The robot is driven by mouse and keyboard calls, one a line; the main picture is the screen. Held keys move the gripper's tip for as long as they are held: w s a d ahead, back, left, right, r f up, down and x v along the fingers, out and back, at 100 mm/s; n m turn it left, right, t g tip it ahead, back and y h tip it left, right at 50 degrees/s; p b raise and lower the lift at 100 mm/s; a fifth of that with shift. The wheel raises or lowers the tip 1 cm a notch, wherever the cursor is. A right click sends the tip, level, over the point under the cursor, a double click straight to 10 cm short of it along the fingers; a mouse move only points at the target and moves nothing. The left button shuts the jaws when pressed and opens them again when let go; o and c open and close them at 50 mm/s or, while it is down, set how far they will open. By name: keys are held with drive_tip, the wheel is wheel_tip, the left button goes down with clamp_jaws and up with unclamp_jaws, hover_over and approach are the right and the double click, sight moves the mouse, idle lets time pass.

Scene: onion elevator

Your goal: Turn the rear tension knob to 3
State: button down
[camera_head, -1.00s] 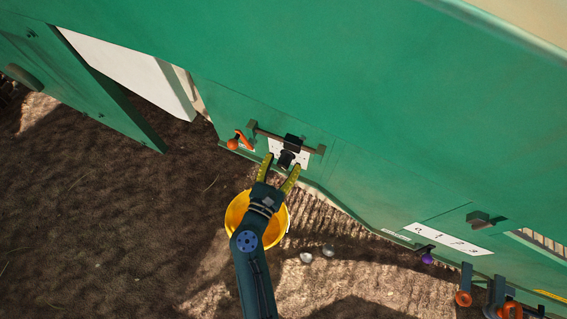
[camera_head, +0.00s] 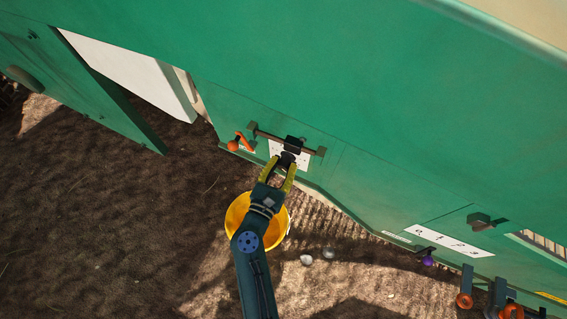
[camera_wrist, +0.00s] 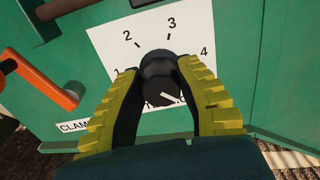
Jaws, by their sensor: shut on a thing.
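The tension knob (camera_wrist: 158,72) is a black round knob on a white label plate (camera_wrist: 110,38) with the numbers 1, 2, 3 and 4, fixed to the green machine panel. A white pointer line on the knob's face points to the lower right, away from the 3. My gripper (camera_wrist: 160,85) has its yellow-padded fingers closed on either side of the knob. In the head view, my gripper (camera_head: 281,168) reaches up to the same knob, which it mostly hides. The lower label text is partly covered by the knob and fingers.
An orange-handled lever (camera_head: 238,142) sits left of the plate, and a dark bar (camera_head: 285,139) runs above it. A yellow bucket (camera_head: 237,212) stands below my arm. Another number plate (camera_head: 440,240) and a purple knob (camera_head: 428,261) are at the right.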

drive_tip(key=shift+n+p, duration=0.3)
drive_tip(key=n+p, duration=0.3)
drive_tip(key=shift+r, duration=0.1)
drive_tip(key=n+p, duration=0.4)
drive_tip(key=n, duration=0.2)
drive_tip(key=shift+a+n, duration=0.15)
drive_tip(key=shift+n, duration=0.25)
drive_tip(key=n+p, duration=0.2)
drive_tip(key=n, duration=0.3)
drive_tip(key=shift+f+p, duration=0.25)
drive_tip(key=shift+p, duration=0.15)
drive_tip(key=n+p, duration=0.1)
drive_tip(key=n, duration=0.5)
drive_tip(key=shift+f+p, duration=0.2)
drive_tip(key=shift+p, duration=0.1)
drive_tip(key=c, duration=0.7)
unclamp_jaws()
drive_tip(key=shift+w, duration=0.1)
drive_tip(key=shift+o, duration=0.2)
